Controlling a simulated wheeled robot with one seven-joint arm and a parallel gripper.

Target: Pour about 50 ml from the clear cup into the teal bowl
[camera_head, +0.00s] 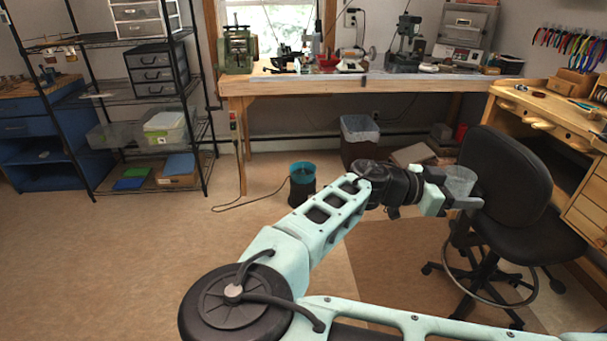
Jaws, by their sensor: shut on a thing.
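My gripper (462,204) is at the end of my outstretched arm, right of the picture's middle. It is shut on the clear cup (460,180), a small see-through grey cup. The cup looks roughly upright, and the jaws hide part of its lower side. I cannot tell how much it holds. I cannot make out a teal bowl for certain. A dark bin with a teal top (302,169) stands on the floor left of my gripper, apart from it.
A black swivel chair (510,180) stands just right of and behind my gripper. A workbench (350,84) with tools is at the back, and a wooden bench (550,115) at the right. Wire shelves (105,100) stand at the left. The left floor is clear.

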